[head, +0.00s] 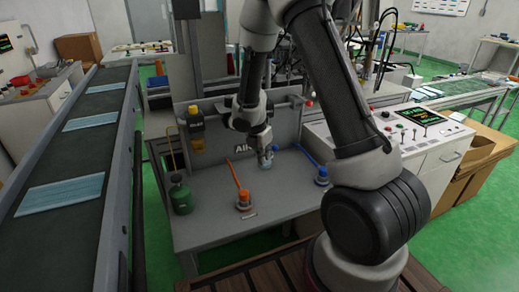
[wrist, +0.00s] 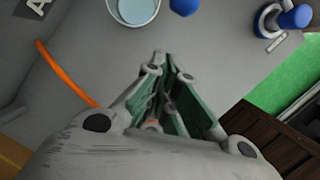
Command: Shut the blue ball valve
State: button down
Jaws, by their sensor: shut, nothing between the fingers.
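The blue ball valve (head: 321,177) stands on the grey bench at the right, at the lower end of a blue hose. In the wrist view it appears at the upper right corner (wrist: 292,19), a blue part beside a grey curved body. I cannot tell its handle's position clearly. My gripper (head: 266,153) is above the middle of the bench, left of this valve and apart from it. In the wrist view its green-padded fingers (wrist: 170,72) are shut with nothing held.
An orange valve (head: 243,201) with an orange hose stands front left of my gripper. A round pale-blue-filled vessel (wrist: 138,8) and a blue rounded thing (wrist: 184,5) are near the fingers. A green bottle (head: 181,197) stands far left; a control console (head: 400,130) is at right.

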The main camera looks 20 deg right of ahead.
jog(key=shift+w+d+r, duration=0.25)
jog(key=shift+w+d, duration=0.15)
jog(key=shift+d, duration=0.25)
jog(key=shift+w+d+r, duration=0.2)
jog(key=shift+w+d, duration=0.15)
jog(key=shift+d, duration=0.3)
jog(key=shift+d, duration=0.15)
jog(key=d+n, duration=0.3)
jog(key=shift+s+d+t, duration=0.1)
jog(key=shift+d+t, duration=0.05)
jog(key=shift+t, duration=0.25)
